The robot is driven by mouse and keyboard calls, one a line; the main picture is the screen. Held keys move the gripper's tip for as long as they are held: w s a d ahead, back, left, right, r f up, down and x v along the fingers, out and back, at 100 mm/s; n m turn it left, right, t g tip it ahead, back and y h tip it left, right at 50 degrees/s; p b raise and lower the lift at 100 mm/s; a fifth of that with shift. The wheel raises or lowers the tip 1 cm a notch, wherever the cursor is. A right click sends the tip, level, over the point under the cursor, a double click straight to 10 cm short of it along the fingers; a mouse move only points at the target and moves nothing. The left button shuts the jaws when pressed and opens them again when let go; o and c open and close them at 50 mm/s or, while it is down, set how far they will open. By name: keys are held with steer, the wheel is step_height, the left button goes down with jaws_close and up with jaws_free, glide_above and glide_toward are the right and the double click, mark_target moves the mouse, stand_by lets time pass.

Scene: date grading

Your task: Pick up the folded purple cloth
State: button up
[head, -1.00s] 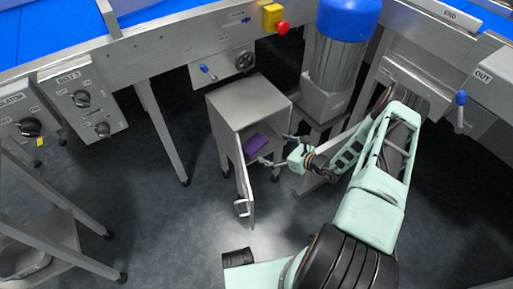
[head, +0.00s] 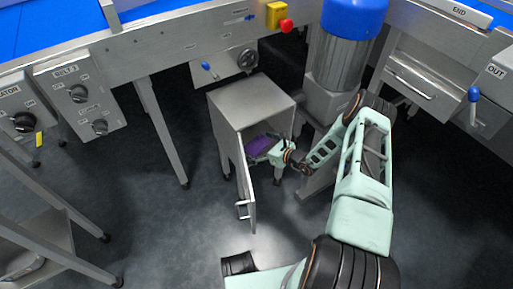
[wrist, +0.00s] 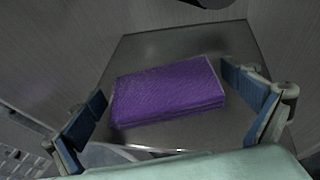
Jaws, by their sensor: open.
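The folded purple cloth (wrist: 168,90) lies flat on the metal floor of a small open cabinet, a little tilted in the wrist view. It also shows inside the cabinet in the head view (head: 259,145). My gripper (wrist: 172,108) is open, with one blue-padded finger to the left of the cloth and the other to the right. The fingers stand apart from the cloth's ends, and nothing is held. In the head view my gripper (head: 274,152) is at the cabinet opening, partly hiding the cloth's right end.
The steel cabinet (head: 250,101) has its door (head: 246,190) swung open toward the front left. Its inner walls are close on both sides of my gripper. A blue-topped motor (head: 340,60) stands right behind the cabinet.

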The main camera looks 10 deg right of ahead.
steer(key=shift+r, duration=0.1)
steer(key=c, duration=0.9)
